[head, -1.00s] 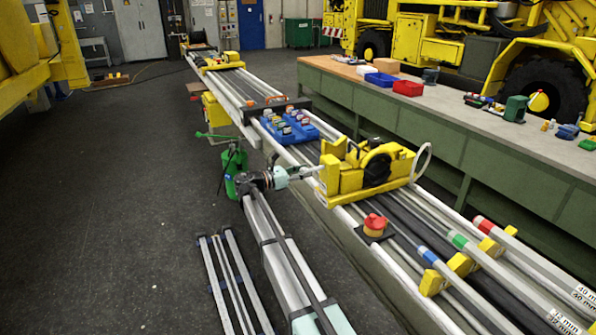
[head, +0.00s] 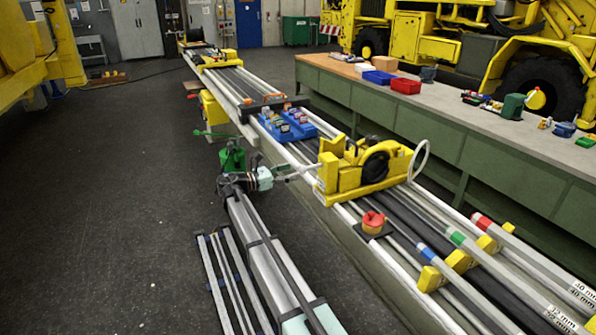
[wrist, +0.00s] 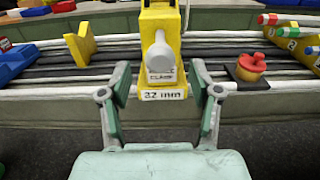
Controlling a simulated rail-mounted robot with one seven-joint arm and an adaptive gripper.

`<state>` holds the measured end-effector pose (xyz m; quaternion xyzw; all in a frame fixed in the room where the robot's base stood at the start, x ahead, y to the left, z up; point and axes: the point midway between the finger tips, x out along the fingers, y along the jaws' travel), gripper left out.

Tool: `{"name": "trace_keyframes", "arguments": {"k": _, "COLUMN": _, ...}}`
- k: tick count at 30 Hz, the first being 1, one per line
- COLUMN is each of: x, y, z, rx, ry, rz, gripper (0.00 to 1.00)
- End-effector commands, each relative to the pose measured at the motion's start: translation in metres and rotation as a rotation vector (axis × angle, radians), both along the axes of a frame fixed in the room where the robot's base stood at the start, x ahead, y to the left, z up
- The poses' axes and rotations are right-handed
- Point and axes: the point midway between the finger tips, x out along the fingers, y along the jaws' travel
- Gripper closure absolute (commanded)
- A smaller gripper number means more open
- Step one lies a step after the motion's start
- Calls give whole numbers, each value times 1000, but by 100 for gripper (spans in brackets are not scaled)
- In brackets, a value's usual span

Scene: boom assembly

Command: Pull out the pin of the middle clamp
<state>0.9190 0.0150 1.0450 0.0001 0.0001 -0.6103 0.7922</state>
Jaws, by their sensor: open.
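The yellow clamp (head: 330,172) stands on the near side of the boom rails, beside a larger yellow assembly with a dark round part. In the wrist view the clamp (wrist: 160,22) is straight ahead. Its pin, with a pale grey round knob (wrist: 161,60), faces me above a "32 mm" label. My gripper (wrist: 160,82) is open, one finger on each side of the knob and label, with gaps on both sides. In the head view my gripper (head: 300,172) points at the clamp from the left. Whether the fingertips reach past the knob is hard to tell.
A red emergency knob (wrist: 252,62) on a black plate sits right of my right finger; it also shows in the head view (head: 373,222). Blue holders with small items (head: 287,125) lie farther along the rails. A green workbench (head: 460,140) runs behind. The floor on the left is mostly clear.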

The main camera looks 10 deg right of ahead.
Motion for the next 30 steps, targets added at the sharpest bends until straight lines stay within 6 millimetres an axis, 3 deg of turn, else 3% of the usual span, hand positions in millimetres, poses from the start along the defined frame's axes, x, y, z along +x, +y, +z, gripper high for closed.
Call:
{"name": "trace_keyframes", "arguments": {"k": 6, "x": -10, "y": 41, "z": 0, "rx": 1, "ry": 0, "rz": 3, "gripper": 37}}
{"name": "trace_keyframes", "arguments": {"k": 12, "x": -16, "y": 64, "z": 0, "rx": 1, "ry": 0, "rz": 1, "gripper": 37}}
{"name": "trace_keyframes", "arguments": {"k": 30, "x": -18, "y": 71, "z": 0, "rx": 16, "ry": -55, "rz": 4, "gripper": 37}}
